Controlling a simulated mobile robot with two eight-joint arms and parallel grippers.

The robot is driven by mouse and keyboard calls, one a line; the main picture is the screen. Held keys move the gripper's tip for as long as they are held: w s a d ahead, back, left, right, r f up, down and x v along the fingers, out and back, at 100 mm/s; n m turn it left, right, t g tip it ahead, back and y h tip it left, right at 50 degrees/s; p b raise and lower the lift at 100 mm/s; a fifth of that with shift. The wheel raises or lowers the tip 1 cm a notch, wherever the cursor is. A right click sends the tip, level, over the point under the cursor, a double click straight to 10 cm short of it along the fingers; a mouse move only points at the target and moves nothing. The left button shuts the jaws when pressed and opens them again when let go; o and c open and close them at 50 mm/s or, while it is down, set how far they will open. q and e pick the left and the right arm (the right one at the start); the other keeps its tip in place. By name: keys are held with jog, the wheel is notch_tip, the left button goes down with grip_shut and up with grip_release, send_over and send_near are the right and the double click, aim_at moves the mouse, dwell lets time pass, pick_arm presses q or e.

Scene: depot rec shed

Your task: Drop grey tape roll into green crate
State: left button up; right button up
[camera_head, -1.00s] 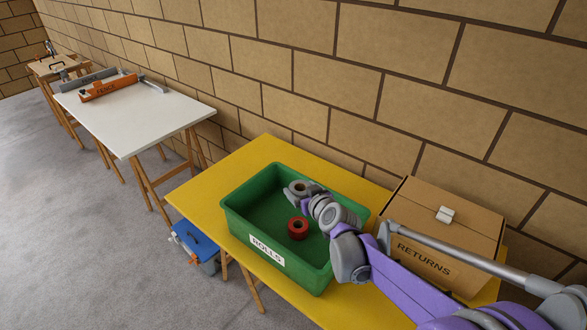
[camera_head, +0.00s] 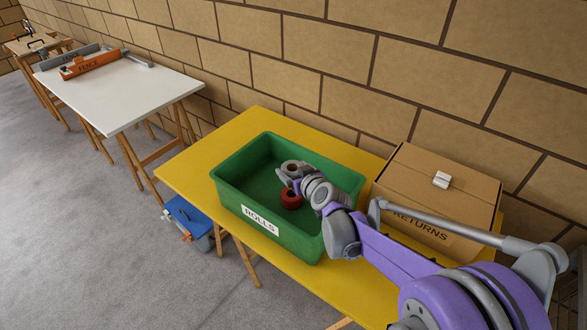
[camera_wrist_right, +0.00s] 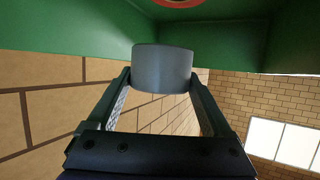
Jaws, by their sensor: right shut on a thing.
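The grey tape roll (camera_head: 291,166) is in my right gripper (camera_head: 286,176), over the inside of the green crate. In the right wrist view the roll (camera_wrist_right: 162,70) sits between the two fingers of the right gripper (camera_wrist_right: 160,80), which touch its sides. The green crate (camera_head: 235,204), labelled ROLLS, stands on the yellow table. A red roll (camera_head: 291,200) lies in the crate, partly covered by my gripper. The crate's green wall (camera_wrist_right: 75,30) also shows in the wrist view. How high the grey roll is above the crate floor is hard to tell. My left gripper is out of view.
A cardboard box (camera_head: 432,205) marked RETURNS stands right of the crate, close to my right arm. The yellow table (camera_head: 190,168) is bare left of the crate. A white table (camera_head: 125,98) with an orange fence tool (camera_head: 90,65) stands farther left. A brick wall is behind.

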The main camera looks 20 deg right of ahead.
jog(key=o, duration=1.2)
jog(key=shift+r, duration=0.1)
jog(key=p+v, duration=0.1)
jog(key=v, duration=0.9)
jog(key=shift+s+r, duration=0.1)
jog(key=shift+s, duration=0.3)
jog(key=s+f+g+p, duration=0.1)
jog(key=s+g, duration=0.1)
jog(key=s, duration=0.6)
jog(key=s+f+m+g+h+p, duration=0.1)
jog(key=s+g+p, duration=0.1)
jog(key=s, duration=0.7)
jog(key=s+a+f+g+h+p, duration=0.1)
jog(key=s+f+g, duration=0.1)
jog(key=s, duration=0.6)
jog(key=shift+s+m+g+p, duration=0.15)
jog(key=shift+m+g+p, duration=0.2)
jog(key=shift+g, duration=0.55)
